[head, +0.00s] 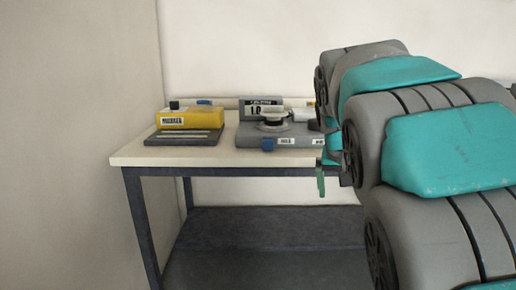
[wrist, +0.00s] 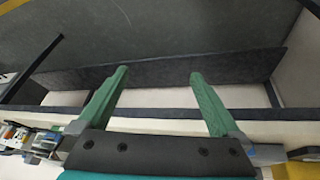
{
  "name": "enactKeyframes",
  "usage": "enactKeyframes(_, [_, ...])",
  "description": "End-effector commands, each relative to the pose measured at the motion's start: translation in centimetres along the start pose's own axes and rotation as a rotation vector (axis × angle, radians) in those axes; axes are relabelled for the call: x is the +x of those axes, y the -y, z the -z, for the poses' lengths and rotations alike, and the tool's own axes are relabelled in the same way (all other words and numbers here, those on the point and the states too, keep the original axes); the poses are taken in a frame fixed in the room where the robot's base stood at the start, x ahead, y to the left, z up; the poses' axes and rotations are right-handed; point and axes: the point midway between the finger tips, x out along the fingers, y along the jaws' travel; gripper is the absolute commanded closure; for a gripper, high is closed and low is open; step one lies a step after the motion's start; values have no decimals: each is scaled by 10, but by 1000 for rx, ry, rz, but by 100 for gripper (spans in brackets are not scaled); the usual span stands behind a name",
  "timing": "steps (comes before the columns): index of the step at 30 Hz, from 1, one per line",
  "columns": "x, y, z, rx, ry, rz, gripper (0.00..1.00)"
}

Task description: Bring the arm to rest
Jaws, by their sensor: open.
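My gripper (wrist: 158,73) shows in the wrist view with its two green fingers spread wide apart and nothing between them. In the head view only a small green part of my gripper (head: 320,182) shows, just in front of the table's front edge. The rest of it is hidden behind my grey and teal arm, which is bent and fills the right side of that view.
A pale-topped table (head: 140,155) with dark legs stands ahead. On it are a yellow device (head: 190,119) on a dark base at left and a grey device (head: 293,134) with a round top near my arm. A dark lower shelf (head: 270,228) lies beneath. Floor left of the table looks clear.

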Motion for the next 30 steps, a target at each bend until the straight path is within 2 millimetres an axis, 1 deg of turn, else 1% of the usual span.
enactKeyframes(1, [6, -7, -25, -10, 40, 2, 0])
enactKeyframes(2, [9, -10, -38, -19, 61, 5, 0])
enactKeyframes(3, [14, -15, -58, -30, 93, 8, 0])
enactKeyframes(5, [20, -21, -86, -49, 138, 16, 0])
enactKeyframes(6, [25, -24, -107, -62, 171, 22, 0])
enactKeyframes(8, [31, -29, -138, -84, 217, 32, 0])
enactKeyframes(9, [35, -32, -158, -100, 246, 39, 0])
enactKeyframes(11, [40, -36, -190, -126, 292, 51, 0])
enactKeyframes(12, [44, -38, -212, -145, 323, 60, 0])
enactKeyframes(14, [49, -41, -244, -173, 368, 74, 0])
enactKeyframes(15, [52, -43, -266, -193, 397, 83, 0])
enactKeyframes(17, [56, -46, -296, -222, 437, 95, 0])
enactKeyframes(18, [58, -47, -315, -242, 460, 104, 0])
enactKeyframes(21, [61, -50, -353, -281, 509, 122, 0])
enactKeyframes(24, [64, -53, -378, -309, 543, 133, 0])
enactKeyframes(27, [64, -54, -390, -322, 557, 138, 0])
enactKeyframes(30, [64, -54, -392, -326, 560, 139, 0])
